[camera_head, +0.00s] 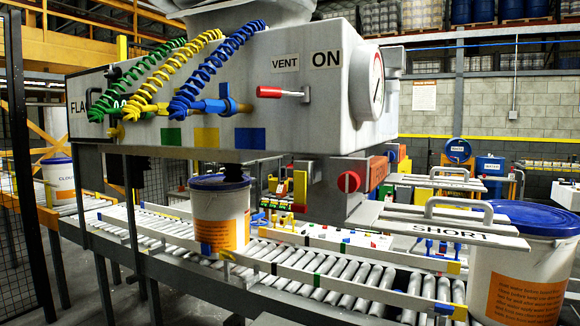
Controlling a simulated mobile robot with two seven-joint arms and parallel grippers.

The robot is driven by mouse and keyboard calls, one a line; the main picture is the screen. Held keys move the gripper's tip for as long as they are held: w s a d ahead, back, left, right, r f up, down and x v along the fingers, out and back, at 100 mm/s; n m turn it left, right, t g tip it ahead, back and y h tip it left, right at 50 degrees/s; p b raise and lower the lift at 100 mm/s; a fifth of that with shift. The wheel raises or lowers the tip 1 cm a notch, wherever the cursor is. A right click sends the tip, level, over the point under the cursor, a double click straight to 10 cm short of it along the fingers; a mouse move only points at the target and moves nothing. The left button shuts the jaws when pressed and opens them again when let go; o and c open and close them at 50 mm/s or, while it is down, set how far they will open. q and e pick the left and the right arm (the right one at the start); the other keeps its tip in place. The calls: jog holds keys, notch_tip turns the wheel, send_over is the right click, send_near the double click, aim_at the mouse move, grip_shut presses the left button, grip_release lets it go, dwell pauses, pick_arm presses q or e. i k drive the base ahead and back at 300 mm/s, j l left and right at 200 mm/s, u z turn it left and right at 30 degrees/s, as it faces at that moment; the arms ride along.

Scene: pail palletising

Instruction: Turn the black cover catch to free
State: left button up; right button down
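A grey machine housing (230,60) spans the upper middle. Its left face carries partly hidden lettering that starts "FLA", behind coiled hoses. Neither of my grippers shows in the head view.
Green, yellow and blue coiled hoses (215,68) hang across the housing front. A red-handled lever (282,92) sits by "VENT" and "ON", left of a round gauge (370,82). A blue-lidded pail (220,212) stands on the roller conveyor (300,268); another pail (520,265) is at right.

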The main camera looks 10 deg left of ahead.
aim_at(108, 74)
jog(key=u, duration=1.25)
